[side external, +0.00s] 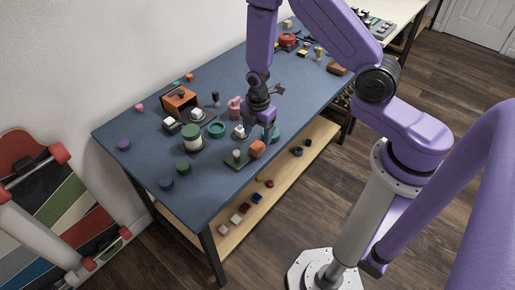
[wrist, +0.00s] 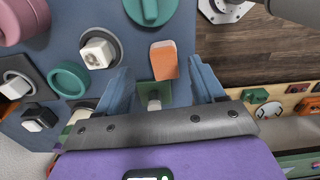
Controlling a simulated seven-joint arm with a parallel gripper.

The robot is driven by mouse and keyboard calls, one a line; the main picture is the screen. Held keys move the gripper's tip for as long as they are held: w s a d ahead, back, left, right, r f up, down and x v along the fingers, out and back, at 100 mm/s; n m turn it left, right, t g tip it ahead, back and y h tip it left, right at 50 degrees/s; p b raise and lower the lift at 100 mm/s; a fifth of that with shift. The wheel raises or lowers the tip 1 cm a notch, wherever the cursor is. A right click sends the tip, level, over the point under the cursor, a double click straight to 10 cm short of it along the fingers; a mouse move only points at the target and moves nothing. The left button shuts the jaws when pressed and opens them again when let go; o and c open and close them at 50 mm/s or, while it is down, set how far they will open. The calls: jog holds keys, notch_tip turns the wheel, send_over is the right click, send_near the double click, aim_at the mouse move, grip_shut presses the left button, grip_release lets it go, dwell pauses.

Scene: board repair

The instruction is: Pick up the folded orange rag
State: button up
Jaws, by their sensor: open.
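The folded orange rag (side external: 257,149) lies on the blue table top close to its front edge. In the wrist view the rag (wrist: 164,62) shows as an orange block with a paler end, ahead of and between my fingers. My gripper (side external: 262,134) points down just above and behind the rag in the side view. In the wrist view my gripper (wrist: 163,76) is open, with one blue finger to each side of the rag's line. Nothing is held. Whether a finger touches the rag, I cannot tell.
A green plate with a pale peg (side external: 237,156) sits beside the rag. A teal round piece (side external: 276,135), a white cube on a dark base (wrist: 97,53), a teal ring (side external: 216,129) and a pink mug (side external: 234,107) stand nearby. The table's front edge is close.

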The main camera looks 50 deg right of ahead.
aim_at(259, 143)
jog(key=f, duration=0.3)
jog(key=shift+s+f, duration=0.3)
jog(key=shift+f, duration=0.75)
jog(key=c, duration=1)
